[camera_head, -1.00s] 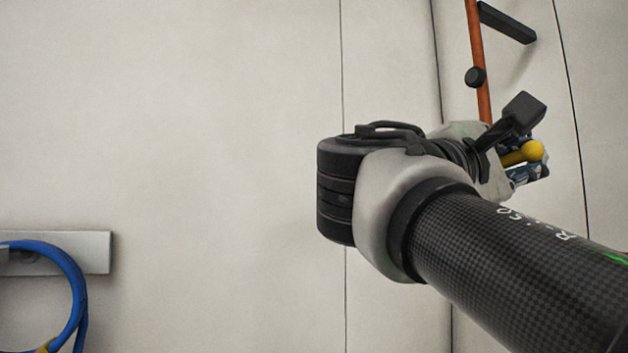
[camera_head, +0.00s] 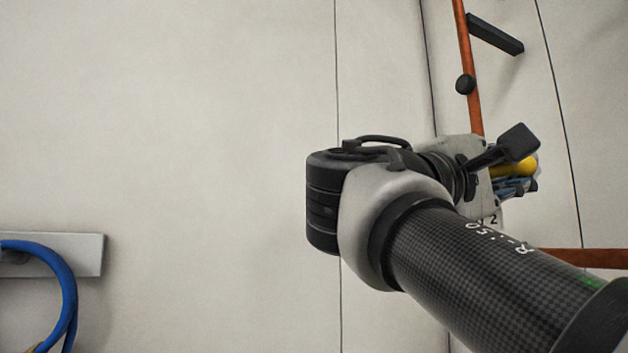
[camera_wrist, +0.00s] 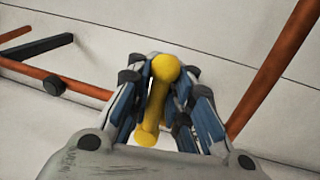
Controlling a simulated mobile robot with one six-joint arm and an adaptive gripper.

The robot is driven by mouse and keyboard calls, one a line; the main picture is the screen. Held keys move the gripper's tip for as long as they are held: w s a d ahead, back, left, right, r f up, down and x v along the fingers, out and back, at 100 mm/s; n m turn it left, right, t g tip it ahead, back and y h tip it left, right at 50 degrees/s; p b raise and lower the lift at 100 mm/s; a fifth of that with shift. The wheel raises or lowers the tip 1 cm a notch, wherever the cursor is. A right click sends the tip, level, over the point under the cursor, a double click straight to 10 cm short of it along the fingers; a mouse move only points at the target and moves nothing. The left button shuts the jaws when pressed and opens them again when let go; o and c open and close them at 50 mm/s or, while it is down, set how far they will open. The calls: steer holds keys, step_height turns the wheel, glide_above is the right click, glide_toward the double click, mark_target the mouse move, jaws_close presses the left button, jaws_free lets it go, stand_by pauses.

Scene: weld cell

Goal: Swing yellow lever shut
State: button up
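The yellow lever (camera_wrist: 157,100) has a round ball knob at its upper end in the wrist view, and its lower end is near the wall. It stands between the two fingers of my gripper (camera_wrist: 162,72), which are partly closed in around it. Thin light gaps show beside the shaft, and I cannot tell whether the fingers press on the knob. In the head view, part of the yellow lever (camera_head: 513,168) shows just beyond my wrist. There my gripper (camera_head: 517,187) is mostly hidden behind the wrist and its bracket.
An orange-red pipe (camera_head: 467,65) with a black knob (camera_head: 465,84) and a black bar (camera_head: 496,34) run on the pale wall panels. Another pipe (camera_head: 590,258) lies at the right. A blue hose (camera_head: 66,290) hangs from a grey bracket (camera_head: 85,252) at the lower left.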

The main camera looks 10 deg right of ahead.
steer(key=o, duration=0.4)
steer(key=shift+s+a+f, duration=0.15)
steer(key=shift+a, duration=0.3)
steer(key=shift+d, duration=0.1)
steer(key=v, duration=1.2)
